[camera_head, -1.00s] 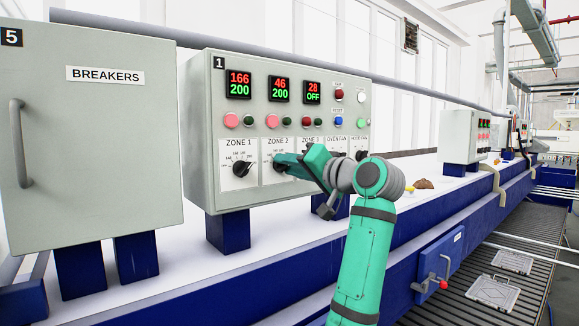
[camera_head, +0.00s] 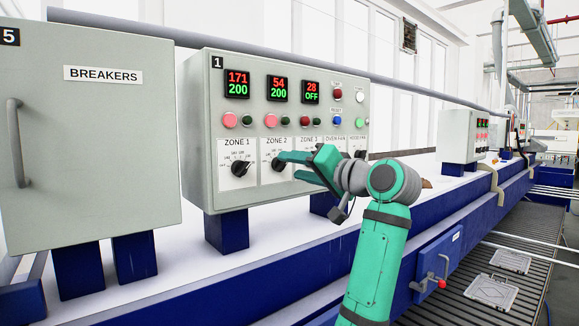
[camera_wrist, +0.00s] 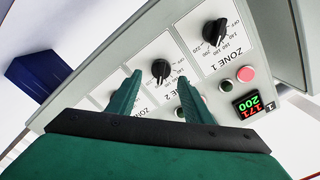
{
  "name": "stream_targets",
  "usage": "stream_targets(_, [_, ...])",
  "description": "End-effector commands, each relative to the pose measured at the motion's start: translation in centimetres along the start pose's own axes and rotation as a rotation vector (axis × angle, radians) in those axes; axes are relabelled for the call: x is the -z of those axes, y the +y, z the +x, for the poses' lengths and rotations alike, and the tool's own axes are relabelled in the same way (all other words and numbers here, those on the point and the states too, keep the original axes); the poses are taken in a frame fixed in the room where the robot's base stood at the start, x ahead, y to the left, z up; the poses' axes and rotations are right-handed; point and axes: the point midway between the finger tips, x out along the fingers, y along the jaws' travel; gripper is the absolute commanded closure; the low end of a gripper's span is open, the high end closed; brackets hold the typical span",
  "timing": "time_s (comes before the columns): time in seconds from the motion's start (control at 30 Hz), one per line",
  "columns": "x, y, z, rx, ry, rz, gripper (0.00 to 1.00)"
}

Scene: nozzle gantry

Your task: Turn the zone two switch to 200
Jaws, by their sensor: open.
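The zone two switch (camera_head: 278,164) is a black knob on a white dial plate on the grey control panel (camera_head: 200,130). The zone two display (camera_head: 279,89) reads 54 in red above 200 in green. In the wrist view the zone two knob (camera_wrist: 160,69) stands clear, ahead of and between the jaws. My gripper (camera_head: 284,164) is open and empty in front of the panel, its fingers apart from the knob. The open fingers also show in the wrist view (camera_wrist: 157,92). The fingers hide parts of the zone two and zone three plates.
The zone one knob (camera_head: 241,168) is close on the left, its display (camera_head: 237,84) reading 171 over 200. The zone three display (camera_head: 311,92) reads 28 over OFF. Several buttons sit above the knobs. A breakers cabinet (camera_head: 100,120) stands at left.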

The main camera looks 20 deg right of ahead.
Motion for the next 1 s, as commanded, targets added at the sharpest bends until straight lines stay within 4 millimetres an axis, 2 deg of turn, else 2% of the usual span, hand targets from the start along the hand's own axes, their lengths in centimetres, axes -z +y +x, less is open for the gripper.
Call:
stream_targets(0.2, [0.1,0.0,-4.3,0.0,0.003,-0.001,0.54])
stream_targets(0.4, [0.0,0.0,-6.8,0.0,0.0,0.001,0.54])
stream_targets(0.6, [0.0,0.0,-7.7,0.0,-0.001,0.0,0.54])
stream_targets(1.0, [0.0,0.0,-7.7,0.0,-0.001,0.0,0.54])
